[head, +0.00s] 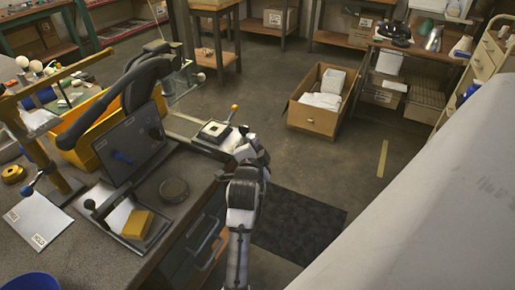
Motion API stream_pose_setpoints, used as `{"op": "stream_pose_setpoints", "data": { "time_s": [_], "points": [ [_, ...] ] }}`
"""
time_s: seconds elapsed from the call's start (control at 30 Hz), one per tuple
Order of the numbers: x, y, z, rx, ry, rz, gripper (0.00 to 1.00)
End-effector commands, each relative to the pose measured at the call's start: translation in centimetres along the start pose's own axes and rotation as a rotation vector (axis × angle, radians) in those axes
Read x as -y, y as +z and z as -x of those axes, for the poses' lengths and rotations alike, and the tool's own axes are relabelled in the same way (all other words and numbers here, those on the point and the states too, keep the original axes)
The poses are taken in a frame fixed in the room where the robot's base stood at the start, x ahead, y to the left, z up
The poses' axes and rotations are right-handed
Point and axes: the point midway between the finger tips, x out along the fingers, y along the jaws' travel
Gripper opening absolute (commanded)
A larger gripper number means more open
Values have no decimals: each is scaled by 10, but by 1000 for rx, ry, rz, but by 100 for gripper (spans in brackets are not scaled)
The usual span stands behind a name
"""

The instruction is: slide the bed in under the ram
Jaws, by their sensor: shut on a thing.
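The bed (211,137) is a flat plate carrying a pale square with a dark centre. It sits at the outer end of a pale rail (177,124), out to the right of a black press with a thick curved arm (150,72). A lever with an orange knob (235,107) stands at the bed's far side. My gripper (242,131) is at the bed's right edge, shut on it; the fingers are small and the exact grip is hard to see. The ram's lower face cannot be made out under the press arm.
A dark upright panel (130,142), a round dark puck (174,190) and a yellow block (137,224) are on the bench left of my arm. A yellow bin (86,133) is behind the panel.

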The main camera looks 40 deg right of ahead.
Motion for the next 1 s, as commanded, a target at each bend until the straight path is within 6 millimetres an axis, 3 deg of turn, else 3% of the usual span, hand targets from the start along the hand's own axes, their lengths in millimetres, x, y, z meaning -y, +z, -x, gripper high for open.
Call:
{"op": "stream_pose_setpoints", "data": {
  "time_s": [0.27,0.57,0.6,0.7,1.0],
  "points": [
    [15,31,-13,6,12,6,0],
    [17,34,-14,7,17,6,0],
    [16,34,-14,8,17,6,18],
    [17,34,-14,7,16,6,31],
    [19,33,-13,3,9,3,33]
  ]
}}
